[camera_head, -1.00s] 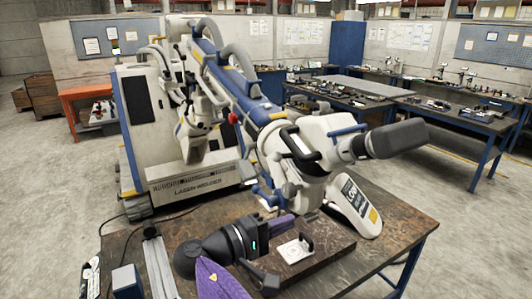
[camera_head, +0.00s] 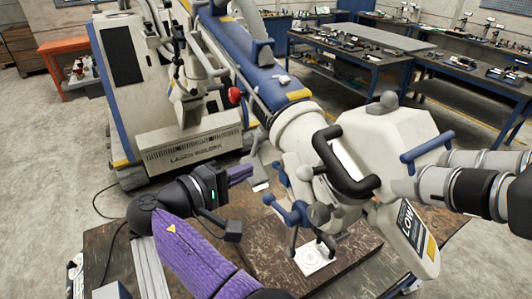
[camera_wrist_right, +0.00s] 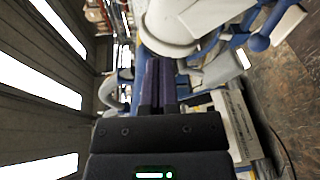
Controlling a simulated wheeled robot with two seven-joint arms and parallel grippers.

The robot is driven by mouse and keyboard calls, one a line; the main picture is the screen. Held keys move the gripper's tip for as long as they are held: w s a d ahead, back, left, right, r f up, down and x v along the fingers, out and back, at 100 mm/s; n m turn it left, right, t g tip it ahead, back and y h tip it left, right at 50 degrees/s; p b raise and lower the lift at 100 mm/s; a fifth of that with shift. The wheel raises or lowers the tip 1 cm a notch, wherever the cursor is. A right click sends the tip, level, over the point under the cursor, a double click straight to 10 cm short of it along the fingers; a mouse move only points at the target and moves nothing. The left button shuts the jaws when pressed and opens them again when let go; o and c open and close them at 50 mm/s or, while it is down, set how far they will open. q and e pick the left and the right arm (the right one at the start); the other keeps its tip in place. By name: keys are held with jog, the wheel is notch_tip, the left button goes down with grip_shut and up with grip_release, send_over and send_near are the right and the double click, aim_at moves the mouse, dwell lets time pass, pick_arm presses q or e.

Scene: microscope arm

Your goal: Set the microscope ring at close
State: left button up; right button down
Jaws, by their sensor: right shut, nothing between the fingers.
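The microscope head (camera_head: 395,130), white with black handles and grey eyepieces, hangs over the table on a blue and white arm (camera_head: 245,65). A blue multi-armed knob (camera_head: 300,212) sits low on its left side. I cannot tell which part is the ring, nor its setting. My right gripper (camera_head: 241,173), black with purple fingers, is shut and empty, left of the head and apart from the knob. In the right wrist view its fingers (camera_wrist_right: 158,82) are together, pointing toward a rounded white part (camera_wrist_right: 172,25). My left gripper is not in view.
A brown worktable (camera_head: 255,245) lies below, with a small white plate (camera_head: 314,257) under the head. The laser welder cabinet (camera_head: 185,140) stands behind at left. Benches with parts (camera_head: 360,65) are at the back right. Grey floor is open at left.

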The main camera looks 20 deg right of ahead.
pick_arm(q)
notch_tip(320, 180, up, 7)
jog(key=p, duration=0.6)
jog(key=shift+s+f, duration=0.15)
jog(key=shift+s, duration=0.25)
pick_arm(e)
jog(key=s+d, duration=0.2)
jog(key=d, duration=0.6)
jog(key=shift+d, duration=0.25)
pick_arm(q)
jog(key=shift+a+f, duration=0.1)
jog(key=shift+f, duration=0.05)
pick_arm(e)
jog(key=shift+s+f, duration=0.1)
jog(key=shift+f, duration=0.05)
